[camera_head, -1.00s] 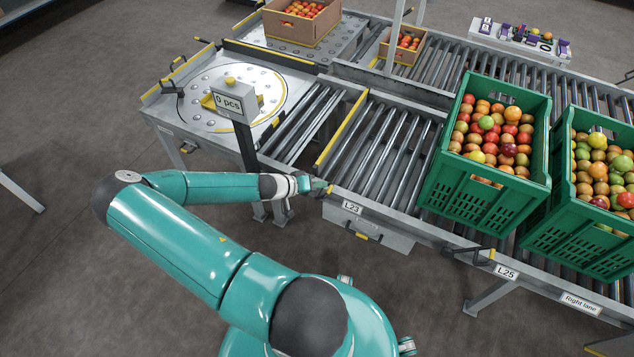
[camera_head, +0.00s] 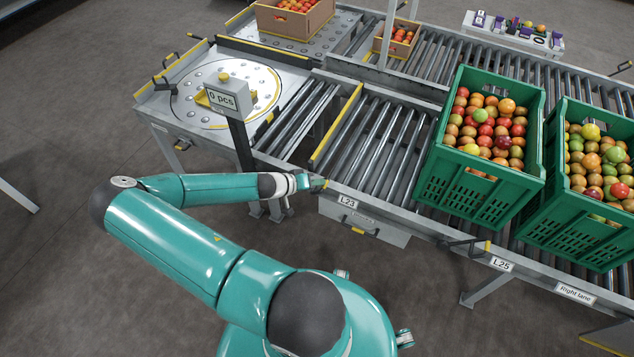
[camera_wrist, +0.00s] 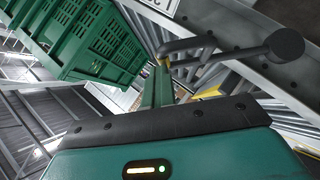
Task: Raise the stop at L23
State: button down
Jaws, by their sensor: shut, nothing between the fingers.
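The L23 label (camera_head: 347,201) is on the near side rail of the conveyor. My gripper (camera_head: 318,184) is at the rail at the near end of this bar, left of the label. In the wrist view, my shut, empty gripper (camera_wrist: 163,82) points at a grey bent lever with a dark round knob (camera_wrist: 285,45). The lever passes close ahead of the fingertips; contact is unclear. In the head view my gripper hides most of this lever.

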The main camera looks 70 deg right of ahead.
jog(key=w+a+r, duration=0.6)
jog(key=r, duration=0.3)
jog(key=shift+w+a, duration=0.3)
jog(key=shift+w, duration=0.05)
jog(key=shift+r, duration=0.1)
jog(key=w+a+r+n+t+y, duration=0.2)
jog(key=w+a+r, duration=0.25)
jog(key=a, duration=0.35)
jog(key=w+a+r+n+t+y, duration=0.25)
jog(key=w+a+r, duration=0.2)
jog(key=a, duration=0.35)
jog(key=w+a+r+n+t+y, duration=0.1)
jog(key=w+a+r+t+y, duration=0.2)
jog(key=a+r, duration=0.35)
jog(key=s+a+r+n+t+y, duration=0.1)
jog(key=s+a+r+n+t, duration=0.2)
jog(key=a+r, duration=0.6)
jog(key=s+a+r+n+t, duration=0.3)
jog(key=a+r+n, duration=0.3)
jog(key=r, duration=0.5)
jog(key=s+a, duration=0.1)
jog(key=a, duration=0.1)
jog(key=shift+s+a+y, duration=0.35)
jog(key=shift+s, duration=0.05)
